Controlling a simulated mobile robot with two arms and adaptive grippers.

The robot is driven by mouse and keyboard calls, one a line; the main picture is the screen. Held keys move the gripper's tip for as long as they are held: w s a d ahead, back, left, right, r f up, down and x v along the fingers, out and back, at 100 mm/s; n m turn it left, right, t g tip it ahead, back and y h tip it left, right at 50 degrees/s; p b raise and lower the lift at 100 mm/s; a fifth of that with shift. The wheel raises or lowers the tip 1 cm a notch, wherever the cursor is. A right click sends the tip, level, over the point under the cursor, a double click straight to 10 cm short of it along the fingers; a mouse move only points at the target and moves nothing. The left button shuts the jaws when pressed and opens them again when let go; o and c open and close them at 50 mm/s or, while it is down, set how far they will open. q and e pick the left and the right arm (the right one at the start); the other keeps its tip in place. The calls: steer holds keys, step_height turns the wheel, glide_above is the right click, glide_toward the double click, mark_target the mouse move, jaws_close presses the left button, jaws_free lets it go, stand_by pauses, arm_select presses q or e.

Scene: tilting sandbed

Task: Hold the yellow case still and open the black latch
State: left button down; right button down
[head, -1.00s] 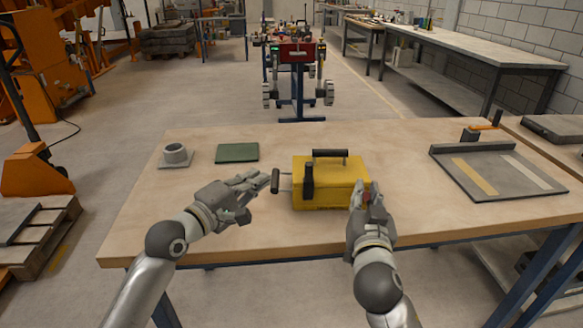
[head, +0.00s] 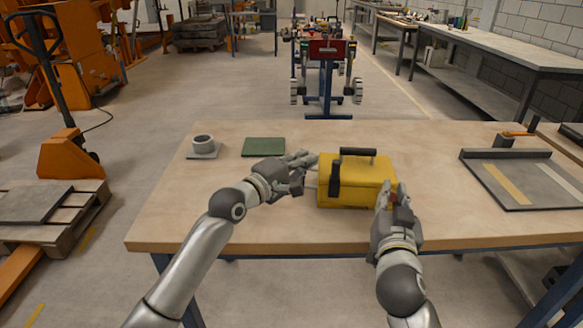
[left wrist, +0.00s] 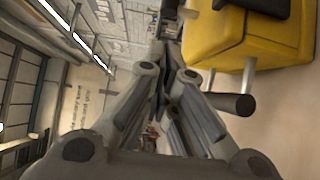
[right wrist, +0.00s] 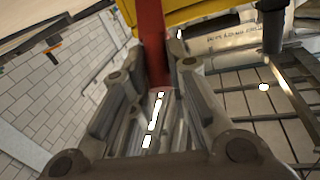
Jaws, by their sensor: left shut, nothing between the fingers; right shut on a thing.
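The yellow case (head: 366,180) stands upright on the wooden table, with a black carry handle (head: 352,152) on top. The upright black latch (head: 334,180) is at the left of its front face. My left gripper (head: 308,162) is shut and empty beside the case's left side, left of the latch. A black side grip (left wrist: 232,104) shows near its fingers in the left wrist view; in the head view my gripper hides most of it. My right gripper (head: 393,192) is shut on a red bar (right wrist: 152,45) at the case's right side.
A grey ring on a plate (head: 203,147) and a green mat (head: 263,147) lie at the back left. A grey tray (head: 500,187) with stripes lies at the right. The table's front edge is close to the case. Bare wood lies between case and tray.

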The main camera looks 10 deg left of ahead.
mark_target(335, 177)
arm_select(q)
steer(key=shift+s+d, duration=0.3)
steer(key=shift+d, duration=0.65)
steer(key=shift+s+d, duration=0.3)
steer(key=shift+d, duration=0.6)
